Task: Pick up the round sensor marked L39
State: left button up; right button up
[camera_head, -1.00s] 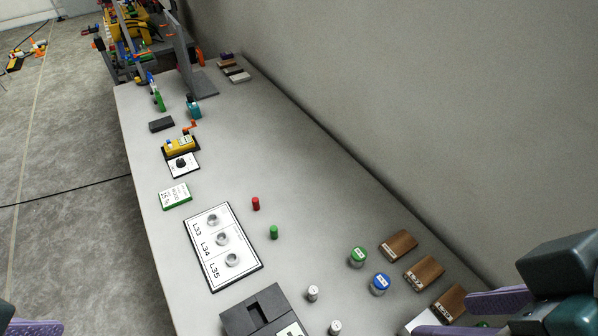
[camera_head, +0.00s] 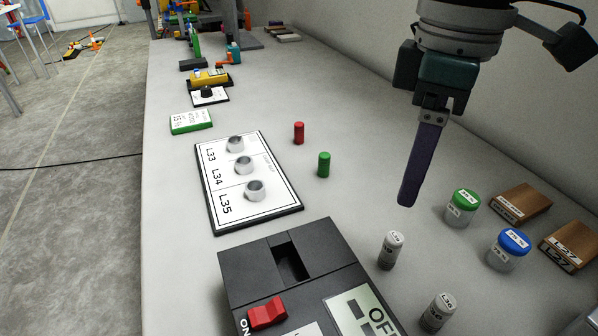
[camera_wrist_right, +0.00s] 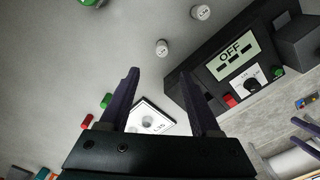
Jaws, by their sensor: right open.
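Two small grey cylinders with pale caps stand upright on the table. The nearer-to-centre cylinder (camera_head: 391,250) and the one lower right (camera_head: 438,312) carry small labels that I cannot read surely, so I cannot tell which is L39. In the right wrist view one cylinder (camera_wrist_right: 162,47) lies just ahead of my fingertips and the other (camera_wrist_right: 201,12) is at the top edge. My right gripper (camera_wrist_right: 160,74) is open and empty, with its purple fingers apart. In the head view my right gripper (camera_head: 408,203) hangs above the table, behind the cylinders. Purple fingers, apparently my left gripper (camera_wrist_right: 306,134), show at the right wrist view's edge.
A black device (camera_head: 290,290) with an OFF screen stands beside the cylinders. Green-capped (camera_head: 464,203) and blue-capped (camera_head: 512,245) jars and wooden blocks (camera_head: 522,203) are at right. Red (camera_head: 299,133) and green (camera_head: 324,164) pegs stand near the L33–L35 board (camera_head: 225,190).

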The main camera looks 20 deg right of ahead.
aim_at(396, 238)
notch_tip(396, 238, down, 4)
jog(key=shift+w+f+b, duration=0.1)
jog(key=shift+f+b, duration=0.15)
jog(key=shift+b, duration=0.3)
jog(key=f, duration=0.2)
jog(key=f+b, duration=0.1)
jog(key=f, duration=0.2)
jog(key=shift+s+f, duration=0.4)
pick_arm(q)
notch_tip(396, 238, down, 3)
jog(key=shift+a+f, duration=0.1)
jog(key=shift+f, duration=0.05)
pick_arm(e)
grip_shut()
